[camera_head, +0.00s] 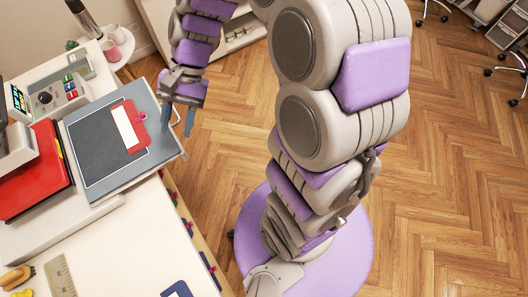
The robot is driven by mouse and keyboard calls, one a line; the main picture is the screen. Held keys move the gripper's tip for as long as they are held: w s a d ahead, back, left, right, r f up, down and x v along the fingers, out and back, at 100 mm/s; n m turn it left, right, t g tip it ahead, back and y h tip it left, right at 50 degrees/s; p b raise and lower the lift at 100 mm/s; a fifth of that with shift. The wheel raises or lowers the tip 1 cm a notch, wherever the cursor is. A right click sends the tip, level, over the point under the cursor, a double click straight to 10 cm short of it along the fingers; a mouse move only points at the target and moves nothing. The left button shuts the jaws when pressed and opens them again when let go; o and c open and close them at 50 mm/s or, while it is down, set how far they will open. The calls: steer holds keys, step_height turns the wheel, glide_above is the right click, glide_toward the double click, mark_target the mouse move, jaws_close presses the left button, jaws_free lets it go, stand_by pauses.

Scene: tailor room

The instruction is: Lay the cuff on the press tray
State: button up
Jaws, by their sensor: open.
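A red piece with a white strip and a small pink spot, which looks like the cuff (131,123), lies flat on the press tray. It rests toward the tray's right side. The press tray (92,158) is light grey with a dark grey pad and stands out at the right edge of the white table. My gripper (177,128) is open and empty. In the picture its two blue-grey fingers point down just right of the cuff, beside the tray's far right corner. I cannot tell the height of the fingers above the tray, but they look apart from the cuff.
A ruler (61,276) and a dark blue item (177,289) lie at the front. Open floor is right.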

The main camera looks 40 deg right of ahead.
steer(key=s+d+n+t+h, duration=0.1)
steer(key=s+d+n+h, duration=0.2)
steer(key=s, duration=0.6)
steer(key=s+d+r+n+h, duration=0.1)
steer(key=s+d+n+h, duration=0.2)
steer(key=s+d, duration=0.4)
steer(key=shift+s+d+n+t+h, duration=0.4)
steer(key=shift+s+h, duration=0.2)
steer(key=shift+s, duration=0.55)
steer(key=shift+a+r, duration=0.1)
